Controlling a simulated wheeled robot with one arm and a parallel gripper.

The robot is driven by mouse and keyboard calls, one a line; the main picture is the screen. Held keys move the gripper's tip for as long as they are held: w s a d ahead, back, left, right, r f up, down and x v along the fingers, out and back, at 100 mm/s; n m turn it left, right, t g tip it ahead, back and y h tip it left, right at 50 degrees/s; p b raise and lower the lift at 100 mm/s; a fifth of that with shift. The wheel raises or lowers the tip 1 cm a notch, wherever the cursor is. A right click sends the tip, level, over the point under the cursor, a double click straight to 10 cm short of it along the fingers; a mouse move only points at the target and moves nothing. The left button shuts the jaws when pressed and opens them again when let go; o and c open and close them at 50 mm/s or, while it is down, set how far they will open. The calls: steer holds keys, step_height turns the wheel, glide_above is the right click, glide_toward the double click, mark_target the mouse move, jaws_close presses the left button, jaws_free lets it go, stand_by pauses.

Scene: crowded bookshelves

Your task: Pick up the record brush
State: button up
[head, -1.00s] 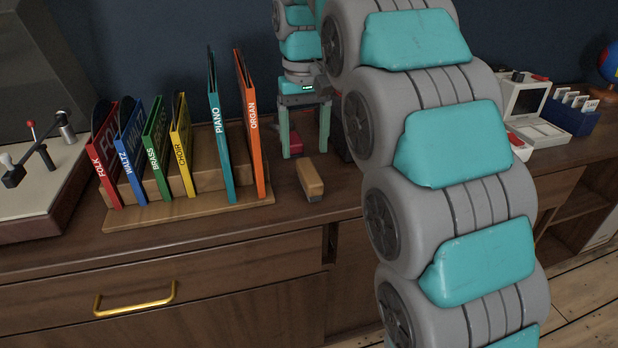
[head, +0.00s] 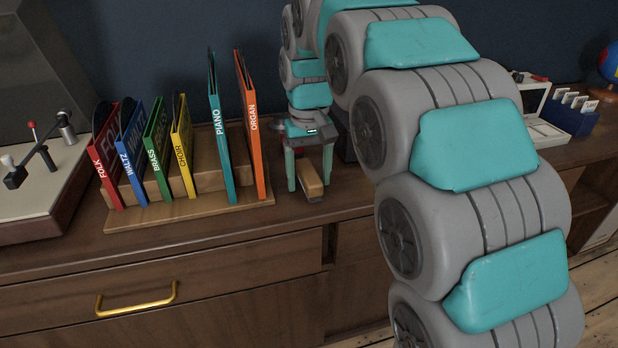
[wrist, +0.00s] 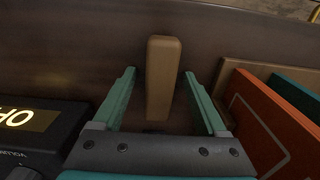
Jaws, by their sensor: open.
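The record brush (head: 311,180) is a small block with a tan wooden top and a dark underside. It lies on the cabinet top, right of the orange ORGAN record. My gripper (head: 308,190) points down over it, with its two teal fingers apart, one on each side of the brush. In the wrist view the brush (wrist: 163,75) runs lengthwise between the open fingers (wrist: 160,85), with a gap on both sides. Whether the fingertips touch the cabinet top I cannot tell.
The orange ORGAN record (head: 250,125) stands in the wooden rack (head: 190,212) close to the left of my gripper. In the wrist view a dark device with a lit display (wrist: 25,118) is close on the other side.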

jaws_close()
stand_by(0.6)
